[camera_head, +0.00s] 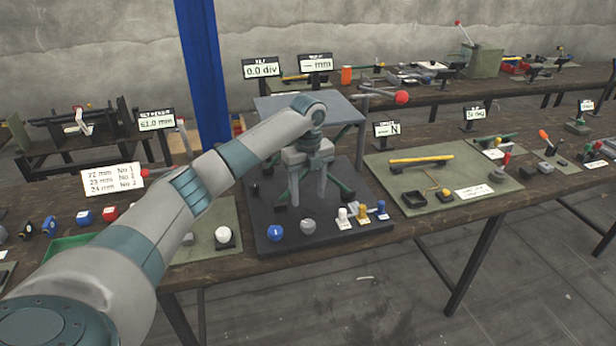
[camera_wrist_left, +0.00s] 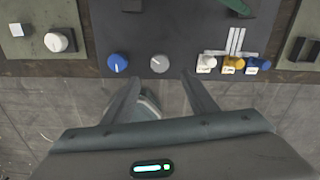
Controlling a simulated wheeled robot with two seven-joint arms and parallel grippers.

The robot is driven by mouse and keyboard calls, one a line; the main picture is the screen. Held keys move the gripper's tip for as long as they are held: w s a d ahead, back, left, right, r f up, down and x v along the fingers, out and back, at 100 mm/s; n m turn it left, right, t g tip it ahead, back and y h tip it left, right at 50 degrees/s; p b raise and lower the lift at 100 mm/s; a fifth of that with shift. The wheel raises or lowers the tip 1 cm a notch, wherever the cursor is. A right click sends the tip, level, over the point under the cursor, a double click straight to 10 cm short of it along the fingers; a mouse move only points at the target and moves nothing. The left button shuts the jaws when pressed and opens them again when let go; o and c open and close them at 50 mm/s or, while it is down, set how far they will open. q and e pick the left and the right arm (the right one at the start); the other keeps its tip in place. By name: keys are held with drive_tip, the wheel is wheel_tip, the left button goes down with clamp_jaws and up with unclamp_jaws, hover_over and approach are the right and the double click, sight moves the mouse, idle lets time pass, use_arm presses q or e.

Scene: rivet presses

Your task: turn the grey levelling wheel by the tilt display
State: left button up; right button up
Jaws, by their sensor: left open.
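The grey levelling wheel (camera_head: 308,227) sits at the front edge of a dark mat (camera_head: 270,240), just right of a blue wheel (camera_head: 275,233). In the left wrist view the grey wheel (camera_wrist_left: 160,63) lies ahead of and between the fingertips, with the blue wheel (camera_wrist_left: 117,62) to its left. The tilt display (camera_head: 262,68) stands at the back and reads 0.0 div. My left gripper (camera_head: 308,195) points down above the mat with its fingers apart and empty. It also shows open in the left wrist view (camera_wrist_left: 161,78). My right gripper is in neither view.
White, yellow and blue small levers (camera_head: 363,214) stand right of the grey wheel. A grey raised plate (camera_head: 300,108) stands behind my gripper. A white knob (camera_head: 222,235) sits on the green mat at left. A blue post (camera_head: 203,75) rises behind the bench.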

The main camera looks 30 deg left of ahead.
use_arm(q)
wheel_tip(320, 180, up, 7)
drive_tip(key=b, duration=0.1)
drive_tip(key=shift+f, duration=0.1)
idle(0.6)
